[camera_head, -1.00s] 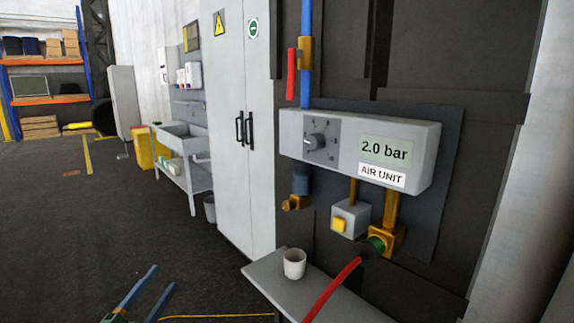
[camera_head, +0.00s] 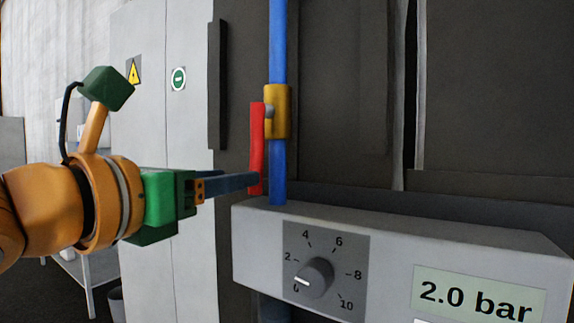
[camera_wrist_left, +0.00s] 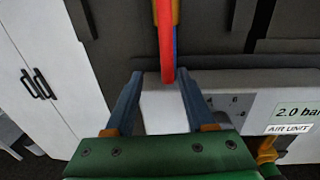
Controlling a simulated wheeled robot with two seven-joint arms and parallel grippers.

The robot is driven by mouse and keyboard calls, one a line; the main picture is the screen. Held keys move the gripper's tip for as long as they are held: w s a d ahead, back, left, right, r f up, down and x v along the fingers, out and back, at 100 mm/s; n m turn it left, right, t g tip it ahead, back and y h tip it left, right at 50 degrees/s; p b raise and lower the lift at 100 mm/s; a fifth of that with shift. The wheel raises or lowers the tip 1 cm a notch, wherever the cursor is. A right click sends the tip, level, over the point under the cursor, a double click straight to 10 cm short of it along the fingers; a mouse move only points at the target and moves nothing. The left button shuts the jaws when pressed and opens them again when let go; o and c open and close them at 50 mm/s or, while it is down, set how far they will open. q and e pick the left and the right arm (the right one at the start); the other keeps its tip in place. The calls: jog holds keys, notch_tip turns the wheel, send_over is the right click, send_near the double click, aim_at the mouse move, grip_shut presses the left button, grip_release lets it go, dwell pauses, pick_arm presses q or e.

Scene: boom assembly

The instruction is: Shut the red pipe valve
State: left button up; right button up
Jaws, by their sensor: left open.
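The red valve handle (camera_head: 257,148) hangs down along the blue pipe (camera_head: 278,50), beside the brass valve body (camera_head: 277,111), above the air unit. My left gripper (camera_head: 252,183) reaches in from the left with its fingertips by the lower end of the handle. In the left wrist view the open blue fingers (camera_wrist_left: 157,80) stand apart, with the lower end of the red handle (camera_wrist_left: 166,72) between their tips. I cannot tell whether either finger touches it.
The grey air unit (camera_head: 400,232) juts out just below the handle, with a dial (camera_head: 314,278) and a display (camera_head: 478,298) reading 2.0 bar. A white cabinet (camera_head: 185,130) stands to the left. A dark wall panel (camera_head: 340,100) lies behind the pipe.

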aim_at(252, 167)
pick_arm(q)
jog(key=w+d+r+p, duration=0.1)
jog(key=d+p, duration=0.1)
jog(key=p, duration=0.1)
jog(key=shift+w+d+r, duration=0.25)
jog(key=shift+w+r, duration=0.1)
jog(key=shift+r, duration=0.05)
jog(key=x, duration=0.1)
jog(key=p+x, duration=0.1)
jog(key=x, duration=0.1)
jog(key=shift+f, duration=0.35)
jog(key=shift+w+a+f, duration=0.1)
jog(key=shift+w, duration=0.1)
jog(key=shift+s+a, duration=0.1)
jog(key=shift+s, duration=0.05)
jog(key=shift+c, duration=1.4)
jog(key=shift+s, duration=0.1)
grip_shut()
